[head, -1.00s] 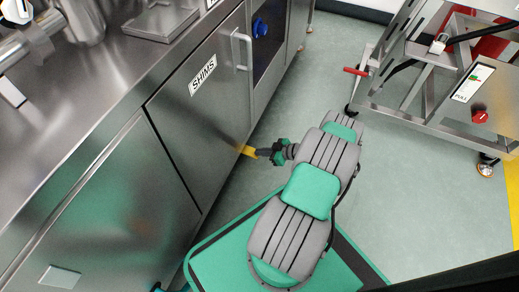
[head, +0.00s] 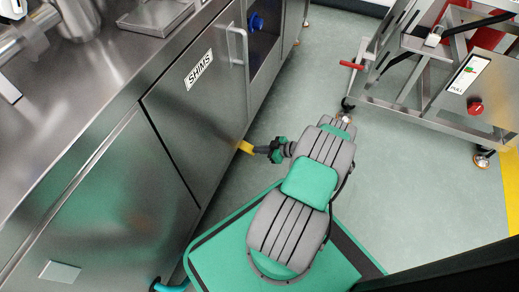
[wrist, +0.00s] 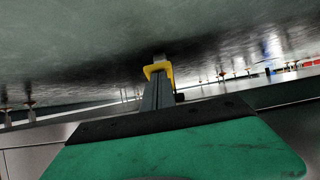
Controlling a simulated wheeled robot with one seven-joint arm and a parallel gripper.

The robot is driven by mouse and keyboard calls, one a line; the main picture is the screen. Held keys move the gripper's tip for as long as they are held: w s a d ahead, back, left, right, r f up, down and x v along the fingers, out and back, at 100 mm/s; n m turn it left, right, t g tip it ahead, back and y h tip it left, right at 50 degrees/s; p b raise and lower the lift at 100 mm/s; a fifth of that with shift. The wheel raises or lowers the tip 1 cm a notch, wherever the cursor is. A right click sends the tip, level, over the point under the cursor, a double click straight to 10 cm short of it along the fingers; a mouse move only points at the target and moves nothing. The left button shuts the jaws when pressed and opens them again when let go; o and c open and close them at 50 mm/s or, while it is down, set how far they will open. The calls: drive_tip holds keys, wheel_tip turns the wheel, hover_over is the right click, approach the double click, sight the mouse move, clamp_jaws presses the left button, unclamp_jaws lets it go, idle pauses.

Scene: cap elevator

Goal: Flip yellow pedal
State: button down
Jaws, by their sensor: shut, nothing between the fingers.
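The yellow pedal (head: 245,147) sticks out from the lower edge of the steel cabinet labelled SHIMS in the head view. In the wrist view the yellow pedal (wrist: 158,69) is a bent bracket just past the fingertips. My gripper (head: 259,150) reaches low toward the cabinet, its tip at the pedal, and seems to touch it. In the wrist view my gripper (wrist: 157,84) has its fingers together, with nothing between them. The fingers partly cover the pedal, so exact contact is hard to tell.
The steel cabinet (head: 180,110) with a door handle (head: 238,45) runs along the left. A wheeled metal frame (head: 425,105) with a red knob stands at the right. Open floor (head: 410,200) lies between them.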

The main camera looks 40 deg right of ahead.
drive_tip(key=shift+s+a+f, duration=0.1)
drive_tip(key=shift+f, duration=0.45)
drive_tip(key=s+f+p+v, duration=0.1)
drive_tip(key=f+p+v, duration=0.1)
drive_tip(key=v, duration=0.9)
drive_tip(key=shift+s+d+p, duration=0.25)
drive_tip(key=shift+d+p, duration=0.3)
drive_tip(key=shift+p, duration=0.2)
